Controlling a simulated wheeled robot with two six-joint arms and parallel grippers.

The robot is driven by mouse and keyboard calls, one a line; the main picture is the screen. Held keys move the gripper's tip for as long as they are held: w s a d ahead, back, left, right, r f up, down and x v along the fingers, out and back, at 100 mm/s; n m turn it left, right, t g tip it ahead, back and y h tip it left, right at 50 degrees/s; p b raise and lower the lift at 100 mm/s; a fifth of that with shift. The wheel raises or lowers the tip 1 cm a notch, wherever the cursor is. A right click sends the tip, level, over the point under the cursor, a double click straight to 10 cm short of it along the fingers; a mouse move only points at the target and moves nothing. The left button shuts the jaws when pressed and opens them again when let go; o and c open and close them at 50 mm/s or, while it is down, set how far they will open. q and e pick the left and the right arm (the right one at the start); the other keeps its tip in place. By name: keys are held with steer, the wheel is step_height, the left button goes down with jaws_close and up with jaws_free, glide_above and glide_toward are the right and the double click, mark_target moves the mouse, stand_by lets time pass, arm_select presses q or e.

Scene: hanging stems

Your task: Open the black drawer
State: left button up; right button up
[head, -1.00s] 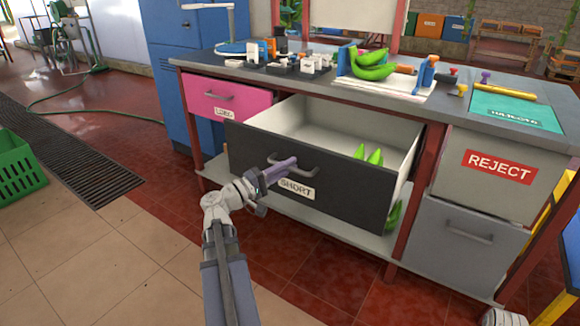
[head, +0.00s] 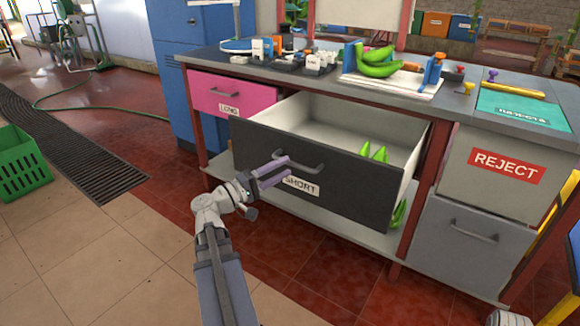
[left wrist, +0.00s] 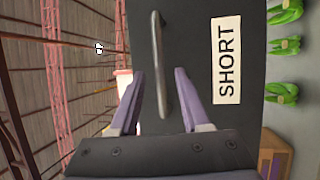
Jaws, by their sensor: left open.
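The black drawer (head: 340,184), labelled SHORT, stands pulled well out of the bench, with its pale inside showing. Two green bananas (head: 373,152) lie inside at the right. My left gripper (head: 286,170) is open just in front of the drawer's bar handle (head: 303,168). In the left wrist view the handle (left wrist: 161,65) runs between and beyond the two purple fingers (left wrist: 157,98), and neither finger is seen gripping it. The SHORT label (left wrist: 226,60) is right of the handle there. My right gripper is not clearly in view.
A pink drawer (head: 234,95) is shut at the left, and a grey drawer (head: 470,245) sits below the REJECT panel (head: 505,167). The bench top (head: 450,98) holds bananas and tools. A green crate (head: 22,165) stands far left. The floor before the drawer is clear.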

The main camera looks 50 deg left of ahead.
arm_select(q)
steer(key=shift+v, duration=2.05)
steer(key=w+d+f+m+g+h, duration=0.2)
steer(key=w+d+f+g, duration=0.15)
steer(key=w+d, duration=0.2)
steer(key=w+d+f+m+g+h, duration=0.25)
steer(key=w+d+f, duration=0.2)
steer(key=d, duration=0.25)
steer(key=d+f+m+g+y, duration=0.45)
steer(key=d+f+g, duration=0.35)
steer(key=d, duration=0.6)
steer(key=d+f+m+g+y, duration=0.3)
steer(key=d+f+m+g, duration=0.25)
steer(key=d+f, duration=0.6)
steer(key=s+d+r+m+y+p, duration=0.1)
steer(key=s+d+r+m+p, duration=0.4)
steer(key=d, duration=0.6)
step_height(320, 180, up, 39)
steer(key=d+p, duration=0.1)
steer(key=p, duration=3.5)
steer(key=shift+s+p, duration=0.35)
steer(key=shift+s, duration=0.1)
